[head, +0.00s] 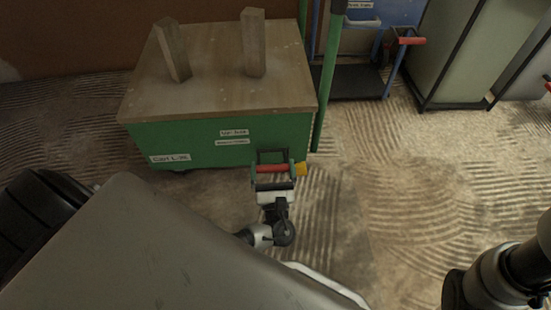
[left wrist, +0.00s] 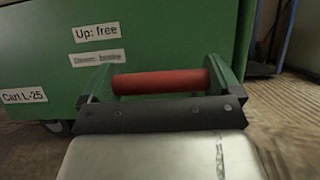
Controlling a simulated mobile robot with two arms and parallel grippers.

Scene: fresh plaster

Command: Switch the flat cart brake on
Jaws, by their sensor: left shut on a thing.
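The flat cart (head: 220,150) has green sides and a wooden top, with a "Cart L-25" label. Its brake lever is a red bar (head: 272,168) between two green arms on the front side, below the labels; the upper one reads "Up: free" in the left wrist view. The red bar (left wrist: 160,82) looks roughly level there. My left gripper (head: 274,184) is at the bar from the near side and is shut on it; its dark finger hides the bar's lower part in the left wrist view. My right arm shows at the lower right, but its gripper does not.
Two wooden posts (head: 254,45) stand on the cart top. A green upright pole (head: 328,90) is at its right corner. A dark low platform (head: 352,82) with blue framing and a tall pale cabinet (head: 460,50) stand behind. Ridged floor to the right is clear.

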